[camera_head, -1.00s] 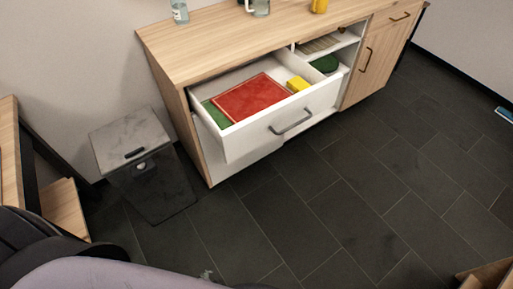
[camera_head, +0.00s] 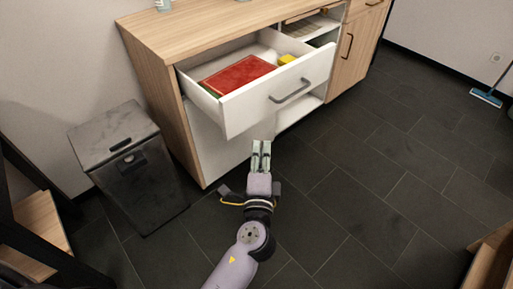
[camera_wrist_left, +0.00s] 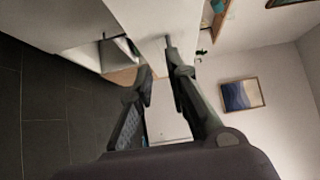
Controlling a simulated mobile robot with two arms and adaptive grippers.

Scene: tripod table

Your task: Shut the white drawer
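The white drawer (camera_head: 240,112) is pulled well out of the wooden cabinet, with a grey bar handle (camera_head: 290,91) on its front. Inside lie a red flat item (camera_head: 238,73), a yellow item (camera_head: 287,59) and a bit of green at the left. My left gripper (camera_head: 261,146) is below and in front of the drawer front, its fingers pointing toward the cabinet. In the left wrist view its two fingers (camera_wrist_left: 160,65) stand apart with a narrow gap and nothing between them. I cannot tell whether it touches the drawer. My right gripper is out of view.
A dark bin (camera_head: 140,180) stands left of the cabinet. A closed wooden door (camera_head: 360,45) and open shelf are to the drawer's right. A wooden stand (camera_head: 40,225) is at far left, a wooden corner (camera_head: 492,265) at lower right. The tiled floor in front is clear.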

